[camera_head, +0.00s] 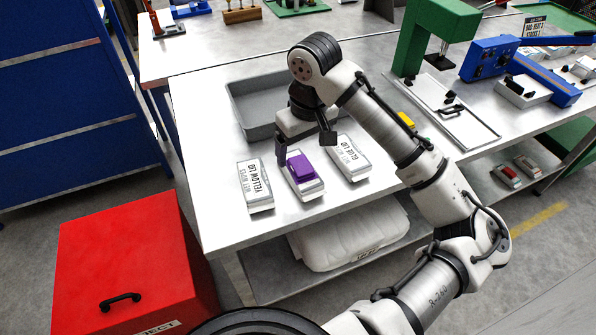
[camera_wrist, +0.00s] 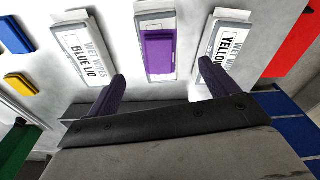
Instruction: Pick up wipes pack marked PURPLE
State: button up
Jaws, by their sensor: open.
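The white wipes pack with the purple lid (camera_head: 302,169) lies on the metal table between two other packs. It also shows in the wrist view (camera_wrist: 158,52), centred ahead of my fingertips. Any writing on it is not readable. My gripper (camera_head: 304,148) is open and empty, pointing down just behind and above this pack. In the wrist view my fingers (camera_wrist: 162,75) are spread wider than the pack, one to each side in the picture. I cannot tell whether they touch anything; the pack's far end is partly hidden by the gripper in the head view.
A pack marked YELLOW LID (camera_head: 255,186) lies to the left, one marked BLUE LID (camera_wrist: 85,52) to the right in the head view. A grey bin (camera_head: 245,108) stands behind. A green press (camera_head: 412,42) is farther right. The table front is clear.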

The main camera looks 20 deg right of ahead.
aim_at(301, 164)
jog(key=shift+w+a+f+p, duration=0.1)
jog(key=shift+w+f+p, duration=0.2)
jog(key=shift+f, duration=1.15)
jog(key=shift+w+d+f+p, duration=0.15)
jog(key=shift+f+p, duration=0.25)
jog(key=shift+f, duration=1)
jog(key=shift+w+a+f+p, duration=0.2)
jog(key=shift+f+p, duration=0.15)
jog(key=shift+f, duration=1.1)
jog(key=c, duration=1.2)
